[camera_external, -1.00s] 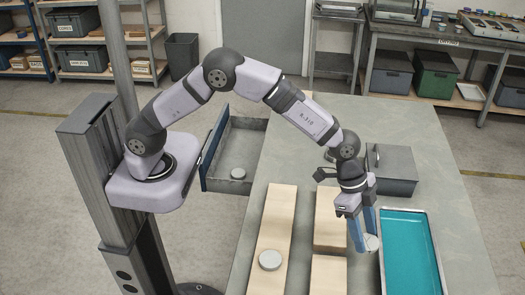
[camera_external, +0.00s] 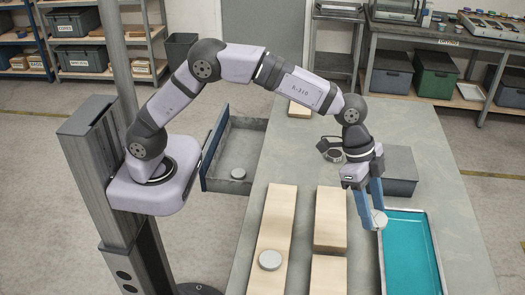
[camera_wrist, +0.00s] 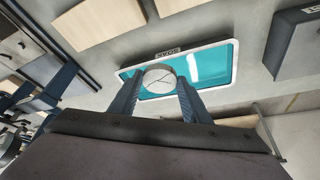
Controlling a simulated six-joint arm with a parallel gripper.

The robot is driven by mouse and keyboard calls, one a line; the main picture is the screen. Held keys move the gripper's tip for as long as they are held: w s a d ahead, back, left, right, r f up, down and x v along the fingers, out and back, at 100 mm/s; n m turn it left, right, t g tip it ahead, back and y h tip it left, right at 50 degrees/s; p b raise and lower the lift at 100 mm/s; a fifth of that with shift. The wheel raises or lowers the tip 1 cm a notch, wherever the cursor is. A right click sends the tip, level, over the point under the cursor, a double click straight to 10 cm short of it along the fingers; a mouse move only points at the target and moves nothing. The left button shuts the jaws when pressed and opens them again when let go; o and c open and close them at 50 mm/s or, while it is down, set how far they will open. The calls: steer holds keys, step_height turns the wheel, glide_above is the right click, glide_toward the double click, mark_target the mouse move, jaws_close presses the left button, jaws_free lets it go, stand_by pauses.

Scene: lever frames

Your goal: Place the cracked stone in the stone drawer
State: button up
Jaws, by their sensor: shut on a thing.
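My gripper (camera_external: 370,213) is shut on a round pale grey stone (camera_external: 379,219), held above the left rim of the teal tray. In the wrist view the held stone (camera_wrist: 159,76) shows thin dark crack lines on its face, between the two blue fingers. An open drawer (camera_external: 221,184) with a blue front sticks out from the table's left side. A second round grey stone (camera_external: 238,174) lies inside this drawer. A third round stone (camera_external: 270,260) lies on the long wooden board; I cannot see cracks on it.
The teal tray (camera_external: 409,211) with a pale rim lies at the table's right. A grey lidded box (camera_external: 400,172) stands behind it. Wooden boards (camera_external: 330,218) lie between the tray and the long board (camera_external: 279,218). The table's back middle is mostly clear.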

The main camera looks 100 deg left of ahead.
steer(key=s+a+n+y+b, duration=0.25)
steer(key=a+n+b, duration=0.2)
steer(key=a, duration=1.65)
steer(key=s+a+n+y+b, duration=0.1)
steer(key=s+a+n+b, duration=0.15)
steer(key=s+a, duration=0.6)
steer(key=s+a+n+y+b, duration=0.1)
steer(key=s+a+n, duration=0.35)
steer(key=a, duration=0.75)
steer(key=n+g+y+b, duration=0.2)
steer(key=n+b, duration=0.4)
steer(key=n, duration=0.2)
glide_above(244, 158)
steer(key=d, duration=0.2)
steer(key=shift+s+a+f, duration=0.15)
steer(key=shift+f, duration=7.95)
steer(key=shift+s+a+f, duration=0.1)
steer(key=shift+s+f, duration=0.05)
steer(key=shift+f, duration=7.95)
